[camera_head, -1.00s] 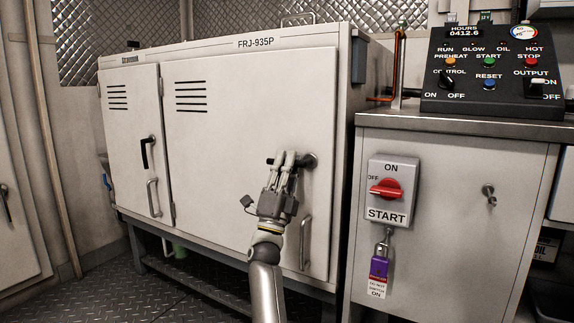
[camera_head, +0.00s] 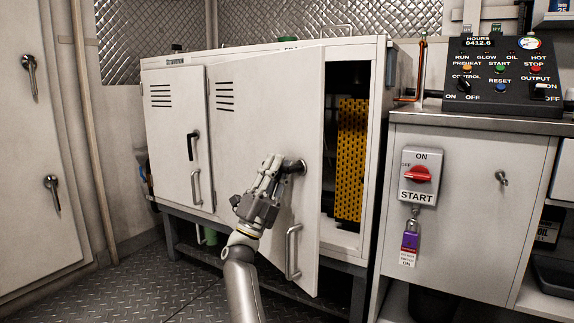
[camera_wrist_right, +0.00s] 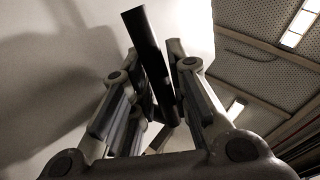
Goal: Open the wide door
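The wide door (camera_head: 265,125) of the white cabinet stands ajar, its right edge swung out toward me. A gap at its right shows the dark inside and a yellow perforated panel (camera_head: 351,150). My right gripper (camera_head: 274,163) is at the door's latch handle (camera_head: 295,167), with its fingers closed around the dark lever. In the right wrist view the black lever (camera_wrist_right: 149,55) lies between the two fingers of my right gripper (camera_wrist_right: 155,60). A fixed grab bar (camera_head: 292,252) is lower on the door. My left gripper is not in view.
The narrow door (camera_head: 180,140) to the left is closed. The control cabinet (camera_head: 465,210) with a red switch (camera_head: 417,174) and purple padlock (camera_head: 410,241) stands close on the right. The patterned floor (camera_head: 115,290) in front is clear at the left.

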